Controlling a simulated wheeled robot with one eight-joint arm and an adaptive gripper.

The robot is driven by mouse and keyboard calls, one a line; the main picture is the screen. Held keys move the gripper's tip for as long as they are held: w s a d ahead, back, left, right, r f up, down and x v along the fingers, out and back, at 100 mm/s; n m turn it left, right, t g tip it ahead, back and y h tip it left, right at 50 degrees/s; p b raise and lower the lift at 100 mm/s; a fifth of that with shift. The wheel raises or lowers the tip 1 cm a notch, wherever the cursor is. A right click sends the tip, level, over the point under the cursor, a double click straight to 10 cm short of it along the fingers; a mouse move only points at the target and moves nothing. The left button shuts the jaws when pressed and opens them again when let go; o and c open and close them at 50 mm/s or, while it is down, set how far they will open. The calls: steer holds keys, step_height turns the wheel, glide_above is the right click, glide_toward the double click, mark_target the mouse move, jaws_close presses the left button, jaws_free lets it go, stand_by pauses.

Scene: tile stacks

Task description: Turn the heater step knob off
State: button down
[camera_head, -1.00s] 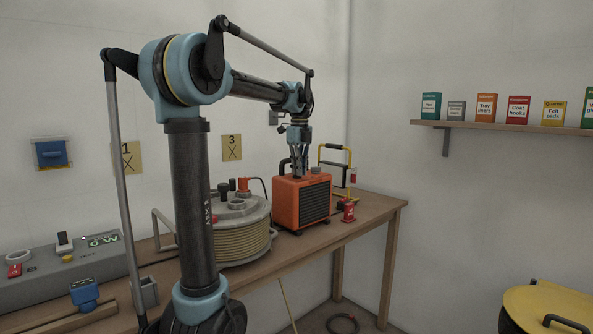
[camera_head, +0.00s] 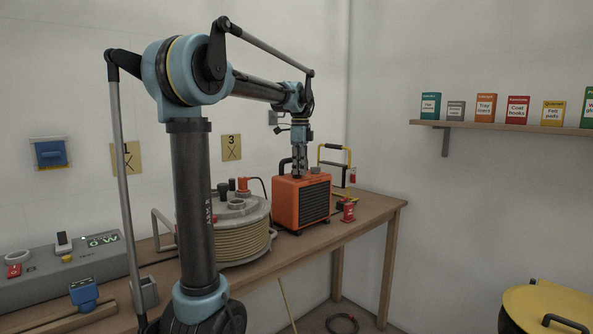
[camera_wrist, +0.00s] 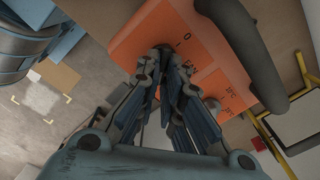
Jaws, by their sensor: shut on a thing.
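The orange heater (camera_head: 285,206) with a dark front grille stands on the wooden bench. Its orange top also shows in the wrist view (camera_wrist: 135,45), with "0" and step marks near my fingertips and temperature marks further right. My gripper (camera_head: 298,175) points down onto the heater's top. In the wrist view my gripper (camera_wrist: 172,60) has its fingers close together beside the step marks, shut on the step knob. The fingers hide the knob itself, so its pointer cannot be read.
A dark carry handle (camera_wrist: 248,50) arches close beside my fingers. A cable reel (camera_head: 240,236) stands left of the heater. A small red item (camera_head: 348,211) and a yellow-framed stand (camera_head: 347,158) are to its right and behind.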

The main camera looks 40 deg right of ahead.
steer(key=n, duration=0.3)
steer(key=shift+w+d+n, duration=0.15)
steer(key=shift+w+n, duration=0.05)
steer(key=shift+n, duration=0.2)
steer(key=n, duration=0.3)
steer(key=shift+w+n, duration=0.15)
steer(key=shift+n, duration=0.15)
steer(key=n, duration=0.3)
steer(key=shift+w+n, duration=0.2)
steer(key=shift+n, duration=0.1)
steer(key=n, duration=0.4)
steer(key=shift+w+n, duration=0.2)
steer(key=shift+n, duration=0.1)
steer(key=n, duration=0.3)
steer(key=shift+w+n, duration=0.15)
steer(key=shift+n, duration=0.15)
steer(key=n, duration=0.3)
steer(key=shift+w+a+n, duration=0.15)
steer(key=shift+a+n, duration=0.1)
steer(key=shift+n, duration=0.05)
steer(key=n, duration=0.6)
steer(key=shift+a, duration=0.35)
steer(key=shift+n, duration=0.3)
